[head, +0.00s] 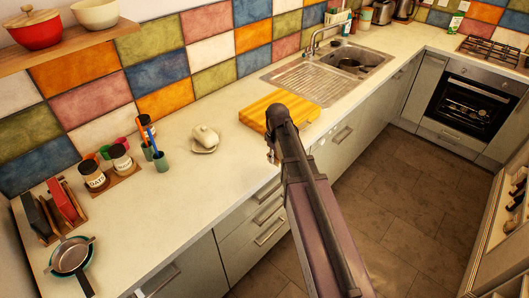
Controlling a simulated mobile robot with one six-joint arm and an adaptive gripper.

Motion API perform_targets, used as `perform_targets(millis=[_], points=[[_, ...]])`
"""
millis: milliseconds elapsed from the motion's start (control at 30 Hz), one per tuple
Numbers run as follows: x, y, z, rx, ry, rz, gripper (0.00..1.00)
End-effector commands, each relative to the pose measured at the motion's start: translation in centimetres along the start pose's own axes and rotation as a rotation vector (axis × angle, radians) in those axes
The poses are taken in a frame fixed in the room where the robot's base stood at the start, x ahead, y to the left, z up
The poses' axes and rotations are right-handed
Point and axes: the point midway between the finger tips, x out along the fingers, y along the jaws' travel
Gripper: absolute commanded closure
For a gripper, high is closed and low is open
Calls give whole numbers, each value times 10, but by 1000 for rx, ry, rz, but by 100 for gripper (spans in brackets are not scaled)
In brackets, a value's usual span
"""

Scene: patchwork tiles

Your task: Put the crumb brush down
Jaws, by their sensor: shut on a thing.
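My arm (312,200) reaches up from the bottom of the head view, over the counter's front edge, to a dark joint beside the cutting board. My gripper is not seen; whatever lies beyond that joint is hidden behind the arm or out of the picture. I cannot make out a crumb brush anywhere in this view. The pale counter (190,195) runs along the tiled wall.
A wooden cutting board (262,110) lies before the sink (345,65). A white lidded dish (205,138), green cups (161,161), jars (92,174), a rack (55,212) and a pan (70,256) stand leftward. The front-middle counter is bare.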

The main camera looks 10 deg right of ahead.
Motion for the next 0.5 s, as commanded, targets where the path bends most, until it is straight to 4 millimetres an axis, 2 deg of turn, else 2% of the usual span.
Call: perform_targets(millis=[33,133,500], points=[[3,-6,10,-1,0,0,97],[5,-9,17,-2,0,0,97],[4,-10,18,-4,0,0,97]])
